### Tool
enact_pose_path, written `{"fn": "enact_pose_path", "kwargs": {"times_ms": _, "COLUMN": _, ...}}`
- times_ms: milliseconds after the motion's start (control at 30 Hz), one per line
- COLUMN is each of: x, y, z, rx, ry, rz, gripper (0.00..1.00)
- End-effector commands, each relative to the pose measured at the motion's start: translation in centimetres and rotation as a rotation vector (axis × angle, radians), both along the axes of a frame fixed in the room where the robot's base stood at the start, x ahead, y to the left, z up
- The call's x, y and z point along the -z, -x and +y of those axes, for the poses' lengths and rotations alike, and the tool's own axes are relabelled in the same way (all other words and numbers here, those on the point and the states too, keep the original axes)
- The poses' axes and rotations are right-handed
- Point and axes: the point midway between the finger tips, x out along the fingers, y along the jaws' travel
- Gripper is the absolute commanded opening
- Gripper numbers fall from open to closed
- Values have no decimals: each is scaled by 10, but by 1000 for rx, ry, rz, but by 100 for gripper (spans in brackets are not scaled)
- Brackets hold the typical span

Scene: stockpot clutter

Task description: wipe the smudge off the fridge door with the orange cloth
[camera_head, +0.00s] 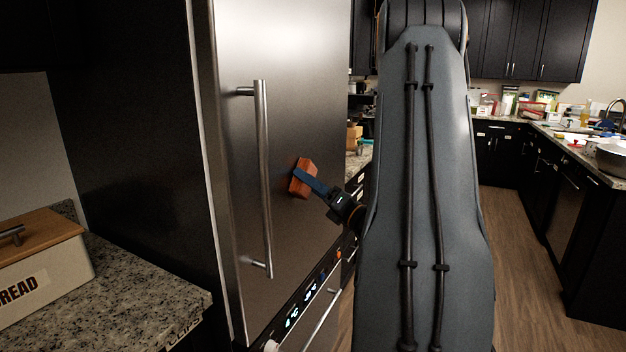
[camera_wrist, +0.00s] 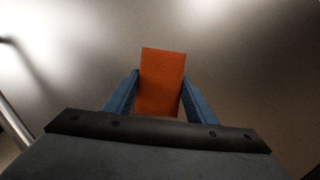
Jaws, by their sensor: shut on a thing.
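The orange cloth (camera_head: 303,178) is a small orange block-like pad close against the steel fridge door (camera_head: 300,90), right of the vertical handle. My gripper (camera_head: 302,174) is shut on the cloth, with its blue fingers on either side of it. The wrist view shows the cloth (camera_wrist: 162,80) between the two blue fingers, in front of the grey door (camera_wrist: 235,60). I cannot tell whether the cloth touches the door. I see no smudge on the visible door; the part behind the cloth is hidden.
The vertical door handle (camera_head: 263,180) stands out left of the cloth. A lit control panel (camera_head: 305,298) and a lower handle (camera_head: 322,306) lie below. A bread box (camera_head: 40,275) stands on the granite counter at left. My arm hides the middle of the room.

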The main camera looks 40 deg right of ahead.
Motion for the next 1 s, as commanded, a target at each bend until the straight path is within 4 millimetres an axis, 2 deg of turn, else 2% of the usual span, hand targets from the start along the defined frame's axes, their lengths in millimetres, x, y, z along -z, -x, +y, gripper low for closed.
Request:
{"fn": "enact_pose_path", "kwargs": {"times_ms": 133, "x": -1, "y": 3, "z": 8, "rx": -1, "ry": 0, "rz": 1, "gripper": 32}}
{"fn": "enact_pose_path", "kwargs": {"times_ms": 467, "x": 0, "y": 5, "z": 7, "rx": 0, "ry": 0, "rz": 0, "gripper": 32}}
{"fn": "enact_pose_path", "kwargs": {"times_ms": 1000, "x": -1, "y": 49, "z": -11, "rx": 2, "ry": -1, "rz": 1, "gripper": 32}}
